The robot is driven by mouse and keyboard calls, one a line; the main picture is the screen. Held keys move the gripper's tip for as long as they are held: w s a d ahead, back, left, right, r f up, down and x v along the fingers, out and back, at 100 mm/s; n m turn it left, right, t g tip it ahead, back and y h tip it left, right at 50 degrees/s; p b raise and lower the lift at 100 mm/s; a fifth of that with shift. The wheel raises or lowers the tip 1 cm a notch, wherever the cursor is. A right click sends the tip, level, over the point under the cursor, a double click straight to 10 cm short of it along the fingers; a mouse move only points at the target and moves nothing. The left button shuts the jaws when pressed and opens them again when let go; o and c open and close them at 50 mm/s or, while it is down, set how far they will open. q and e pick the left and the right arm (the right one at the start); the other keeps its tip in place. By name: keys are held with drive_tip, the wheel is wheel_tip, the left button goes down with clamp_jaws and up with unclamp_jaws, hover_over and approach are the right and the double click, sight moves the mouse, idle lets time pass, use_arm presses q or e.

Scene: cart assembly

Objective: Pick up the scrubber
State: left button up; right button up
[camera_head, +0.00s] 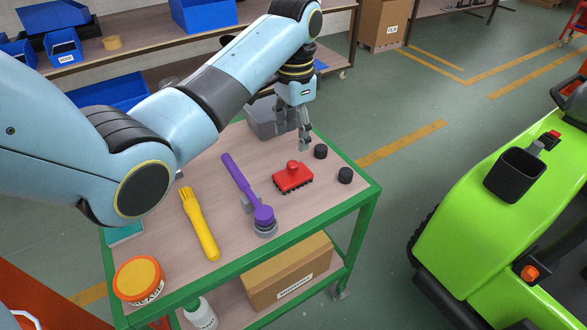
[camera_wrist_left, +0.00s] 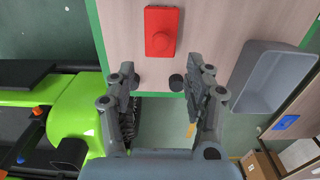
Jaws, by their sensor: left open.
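The red scrubber (camera_head: 293,177), a block with a round knob on top and dark bristles below, sits on the cart's top near its right side. In the left wrist view the scrubber (camera_wrist_left: 162,32) lies ahead of the fingertips, near the top edge. My left gripper (camera_head: 304,143) points down above the cart, behind the scrubber and apart from it. In the left wrist view my left gripper (camera_wrist_left: 164,78) has its fingers spread with nothing between them. My right gripper does not show.
The green-framed cart (camera_head: 366,195) also carries a purple tool (camera_head: 240,178), a yellow brush (camera_head: 199,222), an orange-lidded tub (camera_head: 139,278), two black round pieces (camera_head: 345,175) and a grey bin (camera_head: 262,120). A green vehicle (camera_head: 500,215) stands right. A cardboard box (camera_head: 285,272) is below.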

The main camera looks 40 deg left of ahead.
sight(293, 163)
use_arm(q)
wheel_tip(293, 163, down, 4)
drive_tip(key=shift+s+r, duration=0.1)
drive_tip(key=shift+r, duration=0.05)
wheel_tip(293, 163, down, 4)
drive_tip(key=shift+a+f, duration=0.1)
drive_tip(key=shift+f, duration=0.65)
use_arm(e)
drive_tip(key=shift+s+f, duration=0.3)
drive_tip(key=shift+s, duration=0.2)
use_arm(q)
drive_tip(key=shift+c, duration=1.1)
clamp_jaws()
